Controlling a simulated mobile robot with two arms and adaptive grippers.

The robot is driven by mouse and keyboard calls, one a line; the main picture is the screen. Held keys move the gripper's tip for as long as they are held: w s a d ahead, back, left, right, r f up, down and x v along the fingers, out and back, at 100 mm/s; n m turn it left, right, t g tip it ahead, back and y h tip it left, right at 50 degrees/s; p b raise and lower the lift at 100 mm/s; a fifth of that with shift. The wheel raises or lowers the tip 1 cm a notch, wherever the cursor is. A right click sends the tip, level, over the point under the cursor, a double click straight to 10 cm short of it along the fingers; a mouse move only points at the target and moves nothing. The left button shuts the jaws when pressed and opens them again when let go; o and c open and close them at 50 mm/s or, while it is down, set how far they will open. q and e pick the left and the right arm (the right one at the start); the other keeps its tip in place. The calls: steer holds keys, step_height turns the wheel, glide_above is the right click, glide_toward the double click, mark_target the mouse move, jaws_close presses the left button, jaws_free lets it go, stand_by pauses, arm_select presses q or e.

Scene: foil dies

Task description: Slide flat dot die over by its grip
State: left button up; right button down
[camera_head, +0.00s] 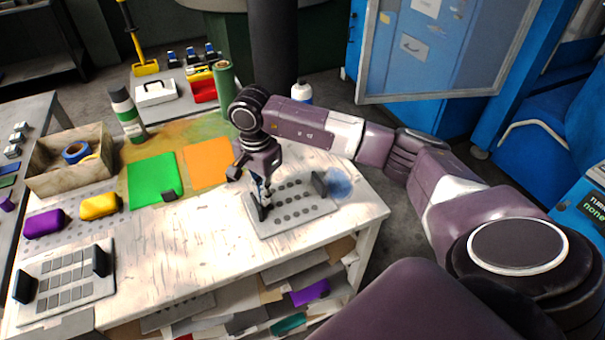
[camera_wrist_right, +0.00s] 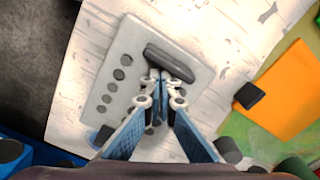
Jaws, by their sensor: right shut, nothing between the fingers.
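The flat dot die (camera_head: 293,212) is a grey plate with rows of dark round dots, lying flat near the right end of the white worktable. It has a dark upright grip (camera_head: 254,207) at its left end and another dark grip (camera_head: 319,183) at its right end. My right gripper (camera_head: 265,196) is shut and empty, low over the plate beside the left grip. In the right wrist view the closed fingertips (camera_wrist_right: 158,82) are next to the bar-shaped grip (camera_wrist_right: 170,63) on the die (camera_wrist_right: 122,72); I cannot tell whether they touch it. My left gripper is not in view.
A similar die with square marks (camera_head: 66,285) lies at the table's front left. Green (camera_head: 154,178) and orange (camera_head: 209,160) sheets lie behind. Yellow (camera_head: 99,206) and purple (camera_head: 43,223) blocks stand near a wooden box (camera_head: 68,177). The table's middle is bare.

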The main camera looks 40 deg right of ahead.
steer(key=shift+w+a+b, duration=0.25)
steer(key=shift+w+a, duration=0.05)
steer(key=shift+a, duration=0.95)
steer(key=shift+w+a+b, duration=0.3)
steer(key=shift+a, duration=1)
steer(key=shift+w+a+b, duration=0.25)
steer(key=shift+w+a, duration=0.05)
steer(key=shift+a, duration=0.95)
steer(key=shift+w+a+b, duration=0.4)
steer(key=shift+a+b, duration=0.15)
steer(key=shift+a, duration=1.15)
steer(key=shift+w+a+b, duration=0.4)
steer(key=shift+a+b, duration=0.15)
steer(key=shift+a, duration=1.1)
steer(key=shift+w+a+b, duration=0.4)
steer(key=shift+a+b, duration=0.15)
steer(key=shift+a, duration=1.15)
steer(key=shift+s+d, duration=0.2)
steer(key=shift+d, duration=0.6)
step_height(320, 180, up, 9)
steer(key=p, duration=0.4)
